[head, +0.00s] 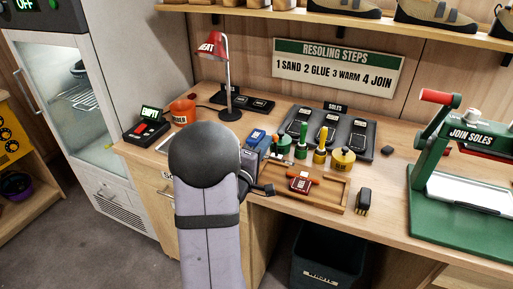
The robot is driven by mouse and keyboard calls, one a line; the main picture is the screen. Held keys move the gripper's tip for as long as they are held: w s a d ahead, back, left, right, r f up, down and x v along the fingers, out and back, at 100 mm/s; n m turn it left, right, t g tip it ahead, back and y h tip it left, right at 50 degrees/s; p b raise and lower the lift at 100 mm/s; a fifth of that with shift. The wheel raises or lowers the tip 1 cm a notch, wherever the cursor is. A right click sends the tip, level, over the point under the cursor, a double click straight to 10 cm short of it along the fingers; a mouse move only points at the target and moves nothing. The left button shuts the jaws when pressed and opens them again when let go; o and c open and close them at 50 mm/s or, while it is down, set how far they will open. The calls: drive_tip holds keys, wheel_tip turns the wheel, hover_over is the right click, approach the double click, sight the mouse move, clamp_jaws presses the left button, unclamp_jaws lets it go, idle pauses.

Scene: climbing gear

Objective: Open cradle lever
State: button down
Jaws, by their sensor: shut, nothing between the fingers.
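A green press (428,192) marked "JOIN SOLES" stands at the right of the bench in the head view. It has a lever with a red handle (436,96), raised to the upper left. A pale plate (470,195) lies on its base. I cannot tell for sure whether this lever is the cradle lever. My gripper (267,190) is shut and empty near the left end of the wooden tray, well left of the press. My own arm hides part of it and the bench behind it.
A wooden tray (330,205) holds a small red item and an orange-handled tool. Several green and yellow pots stand behind it, before a grey sole rack (358,135). A red lamp (211,46), an orange pot (183,111) and a dark brush (363,200) are also on the bench.

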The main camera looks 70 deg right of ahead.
drive_tip(key=s+m, duration=0.1)
drive_tip(key=m, duration=0.1)
drive_tip(key=s+m+b, duration=0.1)
drive_tip(key=m, duration=0.1)
drive_tip(key=shift+s+r+b, duration=0.15)
drive_tip(key=shift+s+b, duration=0.15)
drive_tip(key=shift+s, duration=0.05)
drive_tip(key=shift+r, duration=0.1)
wheel_tip(320, 180, up, 10)
drive_tip(key=p, duration=0.1)
drive_tip(key=shift+w, duration=0.1)
idle(0.6)
